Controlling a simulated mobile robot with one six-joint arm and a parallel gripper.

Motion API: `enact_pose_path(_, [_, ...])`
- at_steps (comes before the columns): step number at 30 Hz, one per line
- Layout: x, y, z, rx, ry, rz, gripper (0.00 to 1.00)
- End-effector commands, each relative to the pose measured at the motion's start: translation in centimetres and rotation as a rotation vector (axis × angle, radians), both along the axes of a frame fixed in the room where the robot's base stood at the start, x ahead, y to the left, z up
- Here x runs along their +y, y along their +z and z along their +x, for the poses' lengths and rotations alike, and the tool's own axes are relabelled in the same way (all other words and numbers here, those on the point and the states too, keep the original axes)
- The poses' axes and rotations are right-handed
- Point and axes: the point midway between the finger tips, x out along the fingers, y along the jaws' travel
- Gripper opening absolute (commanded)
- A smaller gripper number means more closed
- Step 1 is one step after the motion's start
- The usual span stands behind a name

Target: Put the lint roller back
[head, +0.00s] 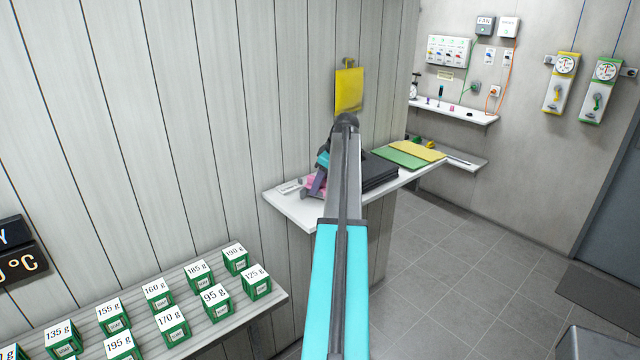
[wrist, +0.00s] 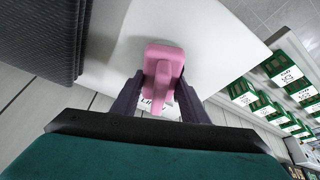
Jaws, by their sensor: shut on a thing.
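The pink thing (wrist: 163,62), which I take to be the lint roller, has a blocky rounded head and a narrower part below. My gripper (wrist: 160,86) is shut on it, with one dark purple finger on each side. In the head view my gripper (head: 317,183) is over the near end of the white wall shelf (head: 290,208), with some pink (head: 311,181) showing beside it. A white label (wrist: 152,104) with partly hidden dark letters lies behind the pink thing in the wrist view. I cannot tell whether the pink thing touches the shelf.
A dark stack (head: 378,172) lies on the shelf right beside my gripper, with green (head: 398,156) and yellow (head: 418,150) sheets beyond it. A yellow cloth (head: 349,90) hangs above. A lower slatted shelf (head: 235,311) holds several green boxes with gram labels.

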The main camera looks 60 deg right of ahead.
Motion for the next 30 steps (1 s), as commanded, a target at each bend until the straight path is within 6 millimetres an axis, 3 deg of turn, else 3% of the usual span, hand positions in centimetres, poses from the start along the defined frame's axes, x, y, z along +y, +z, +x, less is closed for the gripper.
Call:
enact_pose_path(6, [0.0, -0.3, 0.0, 0.0, 0.0, 0.0, 0.16])
enact_pose_path(7, [0.0, -0.3, 0.0, 0.0, 0.0, 0.0, 0.42])
enact_pose_path(10, [0.0, -0.2, 0.0, 0.0, -0.001, 0.0, 0.59])
enact_pose_path(24, [-0.1, 0.2, -0.1, 0.0, -0.001, -0.001, 0.59])
enact_pose_path(30, [-0.1, 1.7, -0.7, -0.001, -0.002, -0.001, 0.59])
